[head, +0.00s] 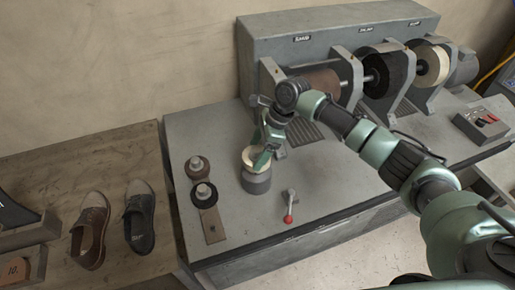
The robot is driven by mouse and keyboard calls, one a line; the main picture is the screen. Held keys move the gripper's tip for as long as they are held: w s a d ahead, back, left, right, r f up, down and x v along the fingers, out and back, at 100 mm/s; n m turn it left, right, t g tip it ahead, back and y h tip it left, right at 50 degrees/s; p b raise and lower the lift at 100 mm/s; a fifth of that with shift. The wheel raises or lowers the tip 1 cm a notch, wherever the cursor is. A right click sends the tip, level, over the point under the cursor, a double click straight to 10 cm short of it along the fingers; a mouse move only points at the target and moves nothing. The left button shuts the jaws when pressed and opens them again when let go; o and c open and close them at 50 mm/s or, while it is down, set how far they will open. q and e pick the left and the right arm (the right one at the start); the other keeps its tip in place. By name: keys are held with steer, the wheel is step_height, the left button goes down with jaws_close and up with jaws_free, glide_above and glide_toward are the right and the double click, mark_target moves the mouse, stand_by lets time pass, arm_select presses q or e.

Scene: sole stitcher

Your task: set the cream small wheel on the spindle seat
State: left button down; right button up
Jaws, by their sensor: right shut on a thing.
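The cream small wheel (249,157) is at my right gripper (259,162), which is shut on it. The wheel is at the top of the grey round spindle seat (257,183) on the bench. The fingers hide part of the wheel, and I cannot tell whether it rests on the seat or is just above it. My left gripper is not in view.
A small plate (213,229) to the left carries a brown wheel (197,166) and a black wheel (204,195). A red-knobbed lever (288,218) stands right of the seat. Behind is a machine (330,38) with large wheels. Shoes (91,230) lie on the wooden table at left.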

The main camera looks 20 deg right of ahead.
steer(key=shift+f, duration=0.7)
steer(key=o, duration=1.6)
steer(key=shift+r, duration=0.1)
steer(key=b+v, duration=0.1)
steer(key=v, duration=0.6)
steer(key=shift+d+r, duration=0.15)
steer(key=shift+r, duration=0.15)
steer(key=shift+f, duration=0.1)
